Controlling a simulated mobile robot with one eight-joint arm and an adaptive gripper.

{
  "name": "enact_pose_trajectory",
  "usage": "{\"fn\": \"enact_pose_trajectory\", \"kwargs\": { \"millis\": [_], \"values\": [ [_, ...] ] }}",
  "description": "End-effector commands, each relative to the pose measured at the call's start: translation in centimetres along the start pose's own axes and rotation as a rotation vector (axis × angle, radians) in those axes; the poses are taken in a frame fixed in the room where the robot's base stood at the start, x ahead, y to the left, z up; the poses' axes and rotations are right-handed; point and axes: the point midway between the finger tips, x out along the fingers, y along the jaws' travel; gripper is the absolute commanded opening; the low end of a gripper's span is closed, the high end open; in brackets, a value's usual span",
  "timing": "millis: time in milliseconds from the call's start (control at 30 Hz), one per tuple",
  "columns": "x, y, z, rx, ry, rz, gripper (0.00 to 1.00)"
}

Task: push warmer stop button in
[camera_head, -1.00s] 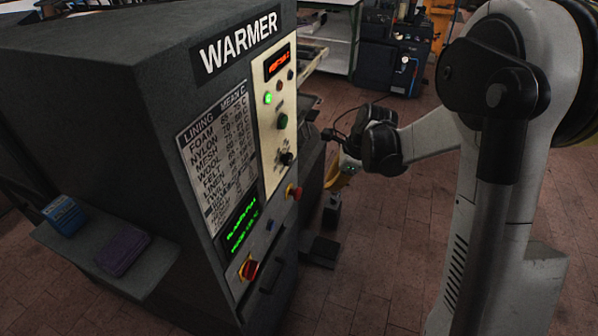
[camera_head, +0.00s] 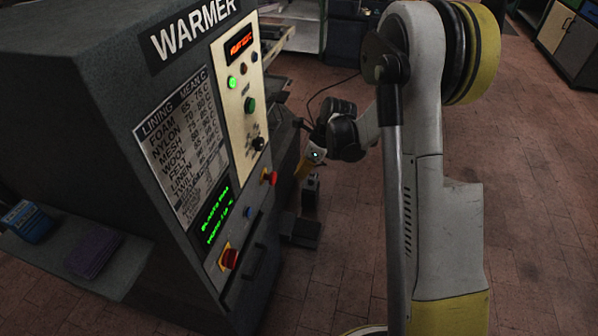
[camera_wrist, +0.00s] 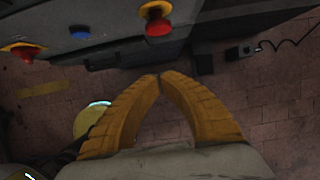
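The warmer (camera_head: 90,110) is a dark cabinet with a slanted control front. A red mushroom button on a yellow collar (camera_head: 270,177), which looks like the stop button, sits at the right end of the lower panel. In the wrist view the red button (camera_wrist: 157,23) is at the top centre, above my fingertips. My gripper (camera_wrist: 160,77) has its two yellow fingers closed to a tip, with nothing visible between them. A gap shows between the tip and the button. In the head view my gripper (camera_head: 303,170) is just right of the button, partly hidden by my wrist.
A red rotary switch on yellow (camera_head: 229,258) and a blue button (camera_head: 249,212) are on the same panel. A dark handle (camera_head: 258,262) sits below. A pedal (camera_head: 300,230) is on the floor beside the warmer. A side shelf (camera_head: 110,278) juts out left. Open brick floor lies right.

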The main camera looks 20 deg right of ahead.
Motion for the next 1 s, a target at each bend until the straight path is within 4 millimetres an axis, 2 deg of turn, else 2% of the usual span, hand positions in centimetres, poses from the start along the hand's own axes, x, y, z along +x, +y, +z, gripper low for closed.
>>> {"fn": "enact_pose_trajectory", "kwargs": {
  "millis": [33,300,400,600,1000],
  "values": [
    [1.5,0.0,-0.1,-0.001,0.0,0.0,0.0],
    [7.2,0.0,-0.1,-0.001,0.0,-0.001,0.0],
    [7.5,0.0,1.7,-0.003,0.0,0.0,0.0],
    [8.0,0.0,3.4,-0.001,0.0,0.0,0.0],
    [8.0,0.0,3.8,0.0,0.0,0.0,0.0]
  ]
}}
